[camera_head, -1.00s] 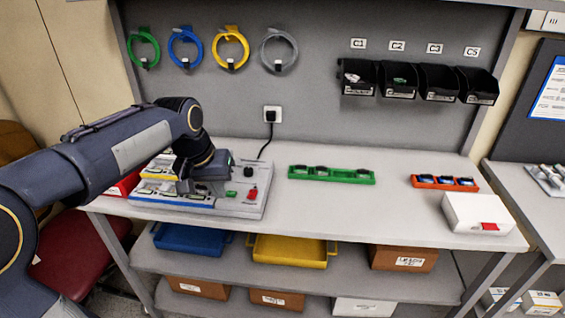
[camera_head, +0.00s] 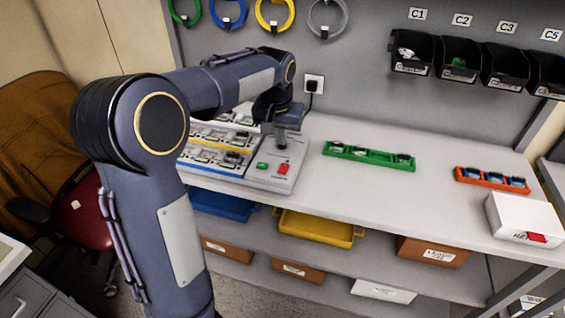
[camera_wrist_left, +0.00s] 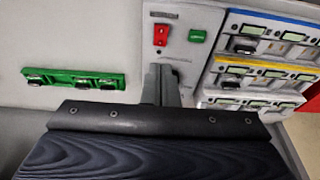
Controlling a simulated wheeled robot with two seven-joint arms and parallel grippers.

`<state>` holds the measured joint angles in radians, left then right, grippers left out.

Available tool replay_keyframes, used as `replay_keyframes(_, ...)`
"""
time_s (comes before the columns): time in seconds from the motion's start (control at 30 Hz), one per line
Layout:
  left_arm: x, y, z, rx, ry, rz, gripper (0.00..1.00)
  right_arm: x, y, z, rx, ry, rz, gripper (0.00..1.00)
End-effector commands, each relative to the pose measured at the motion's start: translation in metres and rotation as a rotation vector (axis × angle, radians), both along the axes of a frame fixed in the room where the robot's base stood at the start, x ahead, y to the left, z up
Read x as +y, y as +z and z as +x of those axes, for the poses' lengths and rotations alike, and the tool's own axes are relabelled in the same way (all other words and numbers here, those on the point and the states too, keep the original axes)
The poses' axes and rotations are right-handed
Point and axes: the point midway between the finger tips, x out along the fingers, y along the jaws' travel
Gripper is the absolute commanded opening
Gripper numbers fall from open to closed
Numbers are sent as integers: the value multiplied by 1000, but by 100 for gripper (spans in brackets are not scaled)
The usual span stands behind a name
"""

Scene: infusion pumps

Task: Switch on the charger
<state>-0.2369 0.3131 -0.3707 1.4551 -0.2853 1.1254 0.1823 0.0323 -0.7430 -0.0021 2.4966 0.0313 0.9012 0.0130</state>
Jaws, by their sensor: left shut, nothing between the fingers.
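The charger (camera_head: 258,181) is a pale grey unit on the bench, with rows of small devices. Its right panel carries a red switch (camera_head: 283,169) and a green button (camera_head: 262,166). In the left wrist view, the red switch (camera_wrist_left: 160,35) and green button (camera_wrist_left: 197,36) are at the top, beyond the fingers. My left gripper (camera_head: 281,142) is shut and empty, pointing down over the back of that panel, behind the red switch. The left gripper (camera_wrist_left: 160,82) hides part of the panel; I cannot tell whether it touches. The right gripper is out of view.
A green tray (camera_head: 341,153) and an orange tray (camera_head: 470,176) lie right of the charger. A white box (camera_head: 512,216) stands at the bench's right end. A wall socket (camera_head: 314,83) with a plug is behind. Bench between charger and green tray is clear.

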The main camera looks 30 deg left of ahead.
Motion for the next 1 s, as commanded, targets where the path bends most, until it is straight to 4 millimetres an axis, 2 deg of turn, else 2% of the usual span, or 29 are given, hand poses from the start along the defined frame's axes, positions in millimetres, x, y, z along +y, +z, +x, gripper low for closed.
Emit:
replay_keyframes(0.1, 1, -27, 5, 6, 0, 0, 0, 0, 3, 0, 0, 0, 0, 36)
replay_keyframes(0.3, 4, -67, 14, 6, 0, 0, 0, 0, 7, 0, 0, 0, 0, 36)
replay_keyframes(0.5, 3, -94, 11, 4, 0, -1, 0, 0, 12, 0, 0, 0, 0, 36)
replay_keyframes(0.7, 2, -104, 10, 1, 1, 0, 0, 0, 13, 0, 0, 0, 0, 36)
replay_keyframes(1.0, 2, -105, 10, 0, 0, 0, 0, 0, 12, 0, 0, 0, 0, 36)
